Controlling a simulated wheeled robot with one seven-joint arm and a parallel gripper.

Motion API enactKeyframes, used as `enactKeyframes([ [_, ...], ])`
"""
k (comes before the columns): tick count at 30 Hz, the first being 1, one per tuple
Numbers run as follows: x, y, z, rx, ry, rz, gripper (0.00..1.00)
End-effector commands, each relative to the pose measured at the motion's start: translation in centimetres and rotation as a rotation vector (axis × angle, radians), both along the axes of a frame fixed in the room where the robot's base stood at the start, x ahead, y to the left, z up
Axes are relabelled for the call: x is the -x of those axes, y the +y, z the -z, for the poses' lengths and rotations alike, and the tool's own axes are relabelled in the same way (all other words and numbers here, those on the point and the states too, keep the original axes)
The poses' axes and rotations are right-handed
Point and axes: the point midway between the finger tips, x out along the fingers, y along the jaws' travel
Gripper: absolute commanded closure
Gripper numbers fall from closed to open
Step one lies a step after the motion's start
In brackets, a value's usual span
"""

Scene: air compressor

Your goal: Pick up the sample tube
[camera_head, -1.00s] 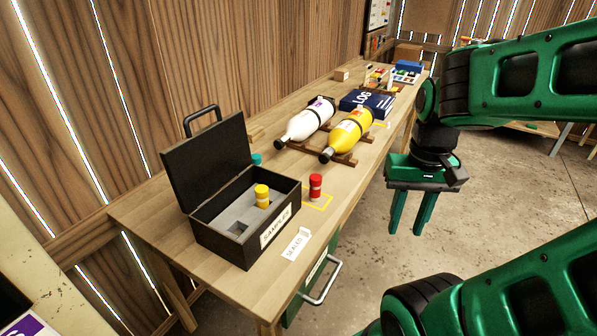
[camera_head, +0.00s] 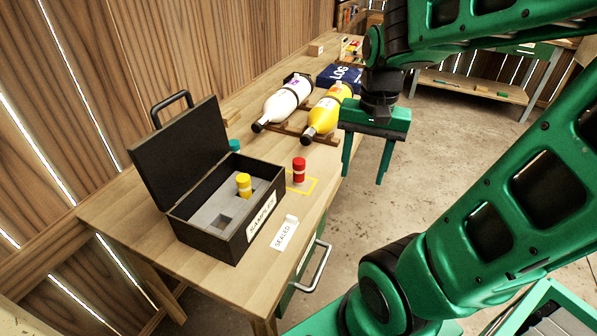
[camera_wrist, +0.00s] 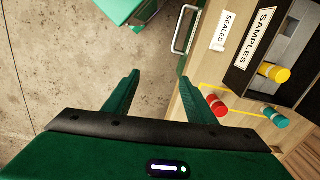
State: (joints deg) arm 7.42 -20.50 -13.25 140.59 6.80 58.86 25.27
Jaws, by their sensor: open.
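A red-capped sample tube (camera_head: 299,170) stands upright on the wooden table, inside a yellow outlined square. It also shows in the wrist view (camera_wrist: 216,104), right of my gripper's right finger. A yellow tube (camera_head: 244,185) stands in a slot of the open black SAMPLES case (camera_head: 205,243), and a teal tube (camera_head: 234,146) stands behind the case, partly hidden. Both also show at the right of the wrist view. My gripper (camera_head: 364,174) is open and empty, fingers pointing down. It is right of the red tube, apart from it, seemingly beyond the table's edge over the floor.
A white bottle (camera_head: 283,104) and a yellow bottle (camera_head: 325,115) lie on wooden racks behind the red tube, near a blue LOG book (camera_head: 340,76). A SEALED label (camera_head: 284,234) lies before the case. A drawer handle (camera_head: 318,268) sticks out from the table's front. The case lid stands open.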

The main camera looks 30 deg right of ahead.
Motion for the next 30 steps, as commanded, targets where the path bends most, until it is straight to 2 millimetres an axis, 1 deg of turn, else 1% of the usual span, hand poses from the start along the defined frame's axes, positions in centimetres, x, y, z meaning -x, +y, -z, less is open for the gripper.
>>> enactKeyframes([
  [1, -2.0, 0.1, 0.0, 0.000, 0.008, 0.076, 0.49],
  [3, -4.7, 0.3, 0.1, 0.000, 0.008, 0.197, 0.49],
  [5, -6.9, 0.5, 0.3, 0.002, 0.010, 0.300, 0.49],
  [9, -12.0, 1.4, 1.0, 0.006, 0.012, 0.541, 0.49],
  [12, -15.2, 2.2, 1.7, 0.010, 0.013, 0.696, 0.49],
  [15, -17.8, 3.0, 2.4, 0.012, 0.011, 0.822, 0.49],
  [18, -19.5, 3.5, 3.0, 0.015, 0.010, 0.913, 0.49],
  [21, -20.5, 3.9, 3.3, 0.015, 0.009, 0.967, 0.49],
  [23, -20.7, 4.0, 3.7, 0.015, 0.009, 0.984, 0.49],
  [25, -20.8, 4.0, 4.5, 0.017, 0.010, 0.993, 0.49],
  [30, -20.7, 3.9, 7.1, 0.017, 0.011, 0.996, 0.49],
])
